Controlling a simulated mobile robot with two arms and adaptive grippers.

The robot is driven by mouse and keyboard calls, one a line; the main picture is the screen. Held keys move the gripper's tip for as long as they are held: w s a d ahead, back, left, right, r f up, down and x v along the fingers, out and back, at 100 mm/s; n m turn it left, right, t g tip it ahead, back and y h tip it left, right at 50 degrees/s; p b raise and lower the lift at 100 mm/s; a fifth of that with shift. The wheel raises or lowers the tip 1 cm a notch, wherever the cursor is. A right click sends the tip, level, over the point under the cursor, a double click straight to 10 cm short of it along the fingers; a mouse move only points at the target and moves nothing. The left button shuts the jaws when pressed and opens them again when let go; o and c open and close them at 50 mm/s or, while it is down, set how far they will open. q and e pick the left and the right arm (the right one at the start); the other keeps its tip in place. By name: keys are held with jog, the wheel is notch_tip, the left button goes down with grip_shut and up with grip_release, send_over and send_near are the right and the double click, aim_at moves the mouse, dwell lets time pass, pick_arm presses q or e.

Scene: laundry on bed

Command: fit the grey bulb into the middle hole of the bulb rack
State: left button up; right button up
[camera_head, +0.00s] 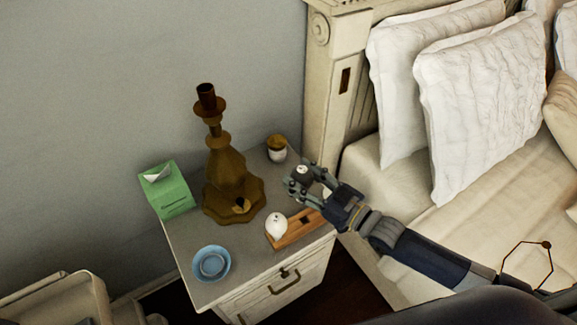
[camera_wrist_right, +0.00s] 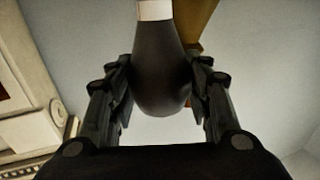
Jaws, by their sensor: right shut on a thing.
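The grey bulb (camera_wrist_right: 162,70) is dark and rounded, with a pale base at the top of the right wrist view. My right gripper (camera_head: 303,184) is shut on it, with a finger on each side. In the head view they are above the back right part of the nightstand, just behind the rack; the fingers hide much of the bulb. The wooden bulb rack (camera_head: 289,238) lies near the nightstand's front right edge. A white bulb (camera_head: 277,226) stands at its left end. A dark hole shows near the rack's middle; its right end is partly behind my gripper. My left gripper is not in view.
A brown candlestick-like lamp base (camera_head: 228,175) stands left of the gripper on the nightstand (camera_head: 190,262). The bed (camera_head: 470,235) is at the right.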

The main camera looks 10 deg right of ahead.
aim_at(309, 188)
jog(key=f, duration=0.1)
jog(key=d+f, duration=0.1)
jog(key=s+f, duration=0.1)
jog(key=shift+d+t+h, duration=0.25)
jog(key=shift+t+h, duration=0.05)
jog(key=shift+h, duration=0.1)
jog(key=shift+f, duration=0.1)
notch_tip(309, 188, down, 8)
jog(key=b, duration=0.6)
jog(key=shift+f+b, duration=0.75)
jog(key=shift+b, duration=0.1)
dwell(0.8)
jog(key=o, duration=1.1)
